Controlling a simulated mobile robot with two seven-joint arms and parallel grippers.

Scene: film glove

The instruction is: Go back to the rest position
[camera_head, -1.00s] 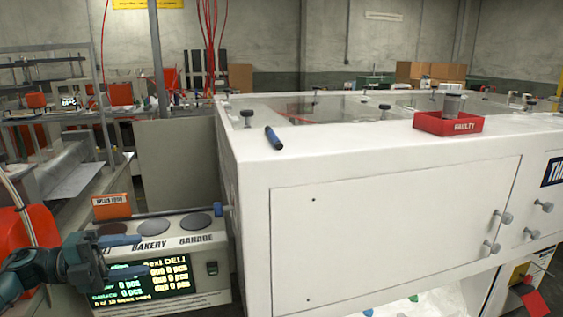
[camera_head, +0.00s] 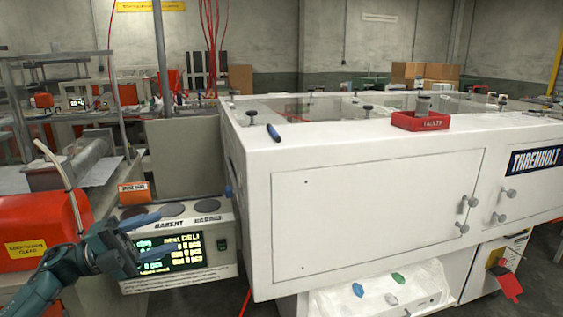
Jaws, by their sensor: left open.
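My left gripper (camera_head: 142,238) is at the lower left, in front of the control box (camera_head: 222,262) with its lit green-on-black display. Its two blue fingers are spread apart with nothing between them. The gripper hides part of the display and of the box's left side. My right gripper is not in view.
A large white machine (camera_head: 375,205) fills the middle and right. Below is a white bin (camera_head: 418,275) with several coloured pieces. An orange-red machine (camera_head: 45,232) stands at the left.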

